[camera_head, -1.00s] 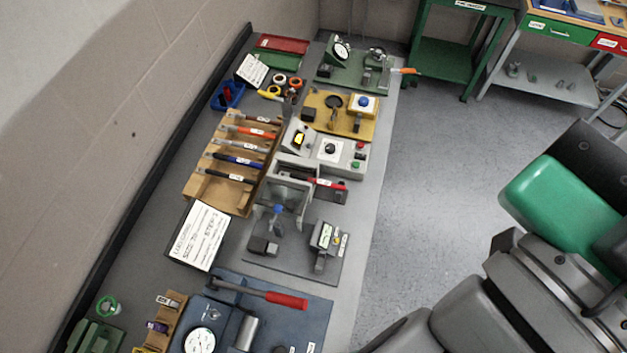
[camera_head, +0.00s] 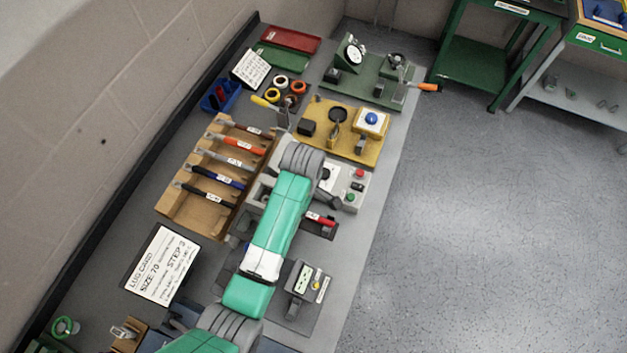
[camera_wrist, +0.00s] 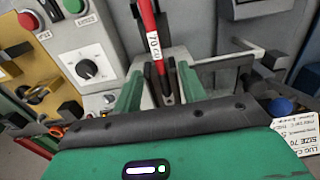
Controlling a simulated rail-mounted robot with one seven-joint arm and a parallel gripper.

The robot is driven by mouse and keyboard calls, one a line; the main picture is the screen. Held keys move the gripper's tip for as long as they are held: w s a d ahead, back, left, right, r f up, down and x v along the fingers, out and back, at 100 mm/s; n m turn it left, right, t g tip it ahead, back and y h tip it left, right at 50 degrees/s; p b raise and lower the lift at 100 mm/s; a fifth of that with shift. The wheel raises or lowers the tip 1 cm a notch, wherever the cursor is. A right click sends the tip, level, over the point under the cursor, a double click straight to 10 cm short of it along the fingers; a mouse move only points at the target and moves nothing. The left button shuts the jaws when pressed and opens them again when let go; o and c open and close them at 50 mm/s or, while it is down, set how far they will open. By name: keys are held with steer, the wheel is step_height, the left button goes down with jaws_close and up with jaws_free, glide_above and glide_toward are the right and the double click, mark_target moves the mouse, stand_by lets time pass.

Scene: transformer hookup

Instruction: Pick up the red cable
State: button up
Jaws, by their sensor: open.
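The red cable (camera_wrist: 148,25) has a white label reading "70 CU" and a dark lug at its lower end. In the wrist view it runs down from the top edge to between the fingers. My gripper (camera_wrist: 160,88) is open, with one green finger on each side of the cable's lug end. A gap shows between the lug and each finger; I cannot tell the depth between them. In the head view a short red length of the cable (camera_head: 320,219) shows to the right of my green arm, which hides the rest and the gripper.
A grey control box with buttons and a knob (camera_wrist: 88,68) stands close by on the left. Grey fixture bars (camera_wrist: 225,60) lie on the right. A wooden rack (camera_head: 172,205) holds several cables.

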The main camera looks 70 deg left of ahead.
steer(key=shift+w+a+f, duration=0.1)
steer(key=shift+f, duration=1.85)
steer(key=shift+a+f, duration=0.1)
steer(key=shift+f, duration=1.8)
jaws_close()
